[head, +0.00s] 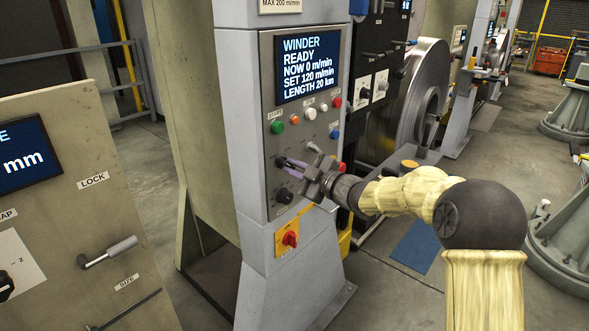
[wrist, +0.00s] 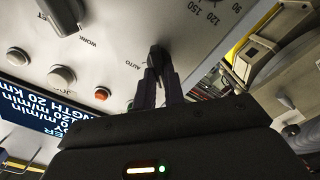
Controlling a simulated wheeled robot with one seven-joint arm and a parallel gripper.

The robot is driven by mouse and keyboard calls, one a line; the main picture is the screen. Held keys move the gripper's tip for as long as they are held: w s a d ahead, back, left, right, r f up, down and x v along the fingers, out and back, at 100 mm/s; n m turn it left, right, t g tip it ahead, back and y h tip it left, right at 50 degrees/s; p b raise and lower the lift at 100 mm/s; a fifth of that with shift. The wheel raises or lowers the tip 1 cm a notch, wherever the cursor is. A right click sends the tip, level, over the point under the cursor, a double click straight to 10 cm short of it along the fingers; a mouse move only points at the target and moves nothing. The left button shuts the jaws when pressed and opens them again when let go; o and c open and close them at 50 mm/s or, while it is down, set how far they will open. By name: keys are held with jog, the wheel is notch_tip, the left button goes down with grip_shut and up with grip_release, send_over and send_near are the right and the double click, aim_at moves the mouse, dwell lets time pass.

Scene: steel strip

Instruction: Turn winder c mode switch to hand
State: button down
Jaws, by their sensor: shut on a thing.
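The winder panel (head: 265,95) is a grey upright panel whose screen reads WINDER, READY, 0 m/min. The mode switch is a small black knob, seen in the wrist view (wrist: 157,51) with an AUTO label beside it. My gripper (head: 283,162) reaches the panel from the right, and its two fingers are shut on this knob in the wrist view (wrist: 160,78). The fingers hide much of the knob, and I cannot read a HAND label. Its exact pointing direction is hard to tell.
A black dial (head: 284,196) with speed numbers is below the switch. Green (head: 277,127), white and red buttons are above it. A lever (head: 314,147) is to its upper right. A red-and-yellow switch (head: 289,239) sits lower down. Another cabinet (head: 130,215) stands at left.

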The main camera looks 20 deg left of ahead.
jog(key=c, duration=1.5)
grip_release()
jog(key=shift+d, duration=0.15)
jog(key=v, duration=1.7)
jog(key=shift+s+d+f, duration=0.1)
jog(key=shift+f, duration=0.05)
